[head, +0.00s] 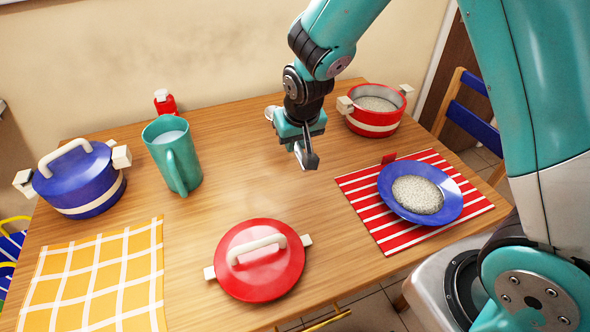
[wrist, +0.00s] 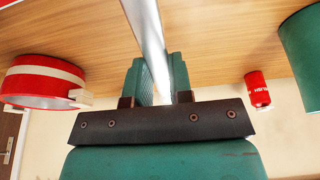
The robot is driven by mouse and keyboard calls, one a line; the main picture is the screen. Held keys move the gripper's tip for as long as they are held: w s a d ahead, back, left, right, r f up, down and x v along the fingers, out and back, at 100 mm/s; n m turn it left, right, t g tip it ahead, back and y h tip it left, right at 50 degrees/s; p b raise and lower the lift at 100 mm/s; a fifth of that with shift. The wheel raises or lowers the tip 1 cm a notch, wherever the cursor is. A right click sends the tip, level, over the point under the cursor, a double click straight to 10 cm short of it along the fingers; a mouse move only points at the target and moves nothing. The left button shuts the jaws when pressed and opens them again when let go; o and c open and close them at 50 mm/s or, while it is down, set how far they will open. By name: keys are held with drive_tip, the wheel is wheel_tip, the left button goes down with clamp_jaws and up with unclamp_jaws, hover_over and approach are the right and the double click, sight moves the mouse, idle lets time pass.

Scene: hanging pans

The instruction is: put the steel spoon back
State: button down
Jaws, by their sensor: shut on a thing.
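My gripper (head: 302,140) hangs above the middle of the wooden table, in front of the red pot. In the wrist view my gripper (wrist: 155,80) is shut on the steel spoon (wrist: 147,30), whose long shiny shaft runs from between the fingers out past the top edge. The spoon's far end is out of that view. In the head view a grey metal piece (head: 308,158) shows at the fingertips; I cannot tell how much of it is spoon.
Around are a red pot of grain (head: 376,110), a blue plate of grain (head: 446,204) on a striped mat (head: 375,218), a red lid (head: 259,262), a green pitcher (head: 172,155), a red shaker (head: 165,103) and a blue lidded pot (head: 80,180). The table's middle is clear.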

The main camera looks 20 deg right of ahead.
sight(294, 176)
wheel_tip(294, 176, down, 9)
idle(0.3)
drive_tip(key=c, duration=1)
unclamp_jaws()
drive_tip(key=shift+f, duration=0.1)
drive_tip(key=v, duration=1.1)
drive_tip(key=shift+s+r, duration=0.1)
drive_tip(key=shift+r, duration=0.2)
drive_tip(key=s+a+r+n+g+y, duration=0.1)
drive_tip(key=s+r+n, duration=0.1)
drive_tip(key=s+r, duration=0.3)
drive_tip(key=s+a+r+n+g+y, duration=0.1)
drive_tip(key=s+a+r+n, duration=0.1)
drive_tip(key=s+r, duration=0.3)
drive_tip(key=s+a+r+n+g+y, duration=0.1)
drive_tip(key=s+r, duration=0.4)
drive_tip(key=s, duration=0.7)
drive_tip(key=shift+a+n+g+y, duration=0.35)
drive_tip(key=shift+n+y, duration=0.25)
drive_tip(key=shift+n, duration=0.5)
drive_tip(key=shift+a, duration=0.1)
